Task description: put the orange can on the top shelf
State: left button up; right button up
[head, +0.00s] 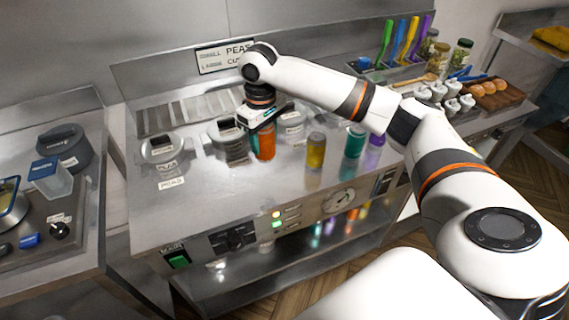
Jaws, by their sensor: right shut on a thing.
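The orange can (266,145) is upright on or just above the steel worktop (215,200), near its middle; I cannot tell whether its base touches. My right gripper (265,127) comes down over the can from above and is shut on it, hiding its upper part. A lower shelf (270,285) shows under the worktop; I cannot make out a shelf that is clearly the top one. My left gripper is not in view.
A yellow can (316,151), a teal can (354,142) and a purple can (375,135) stand to the right. Lidded pots (162,148) stand to the left. A PEAS sign (225,57) is behind. The worktop's front left is clear.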

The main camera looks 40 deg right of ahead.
notch_tip(320, 180, down, 10)
jog(key=shift+w+d+r+p, duration=0.1)
jog(key=shift+p, duration=0.8)
jog(key=o, duration=1.1)
jog(key=shift+o, duration=0.2)
